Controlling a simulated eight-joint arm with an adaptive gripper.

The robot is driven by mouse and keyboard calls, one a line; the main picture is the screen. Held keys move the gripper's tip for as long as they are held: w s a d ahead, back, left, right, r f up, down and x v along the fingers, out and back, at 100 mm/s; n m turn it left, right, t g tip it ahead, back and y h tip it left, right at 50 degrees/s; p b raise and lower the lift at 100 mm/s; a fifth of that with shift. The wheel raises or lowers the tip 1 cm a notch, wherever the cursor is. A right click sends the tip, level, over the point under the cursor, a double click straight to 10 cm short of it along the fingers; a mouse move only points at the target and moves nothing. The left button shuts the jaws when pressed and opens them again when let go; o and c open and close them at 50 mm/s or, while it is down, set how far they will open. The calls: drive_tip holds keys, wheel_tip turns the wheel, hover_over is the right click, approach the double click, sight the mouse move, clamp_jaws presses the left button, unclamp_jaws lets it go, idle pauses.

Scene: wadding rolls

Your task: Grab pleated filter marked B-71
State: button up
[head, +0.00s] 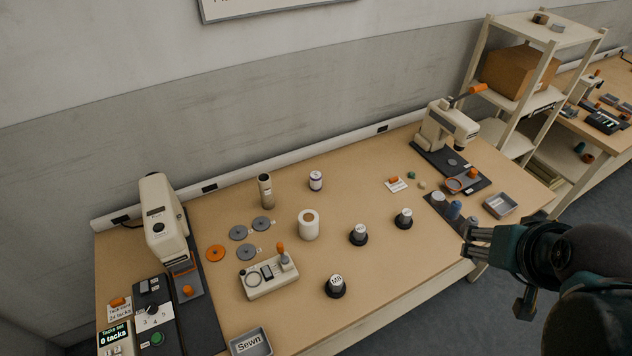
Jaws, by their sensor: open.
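I cannot make out the mark B-71 on anything, so I cannot tell which thing is the pleated filter. Three dark-based pieces with white marked tops stand to the right and front: one (359,235), another (403,218) and a front one (335,287). Their marks are too small to read surely. My gripper (474,241) is open and empty at the table's front right edge, apart from all of these.
A beige machine (160,215) stands at the left and another (447,126) at the back right. Grey discs and an orange disc (215,253) lie left of the roll. A control box (268,276), a "Sewn" tray (250,343) and a grey tray (501,205) are on the table.

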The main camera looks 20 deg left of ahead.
drive_tip(key=shift+w, duration=0.1)
drive_tip(key=w+a+r+m+g, duration=0.1)
drive_tip(key=w+a+r+m, duration=0.2)
drive_tip(key=w, duration=0.4)
drive_tip(key=w+a+m+g, duration=0.1)
drive_tip(key=w+a+m, duration=0.1)
drive_tip(key=w+a, duration=0.45)
drive_tip(key=m+g, duration=0.5)
drive_tip(key=m, duration=0.8)
hover_over(315, 174)
drive_tip(key=f, duration=2.8)
drive_tip(key=shift+s+d+f, duration=0.1)
drive_tip(key=shift+d, duration=0.25)
drive_tip(key=shift+a+f, duration=0.35)
drive_tip(key=shift+f, duration=0.05)
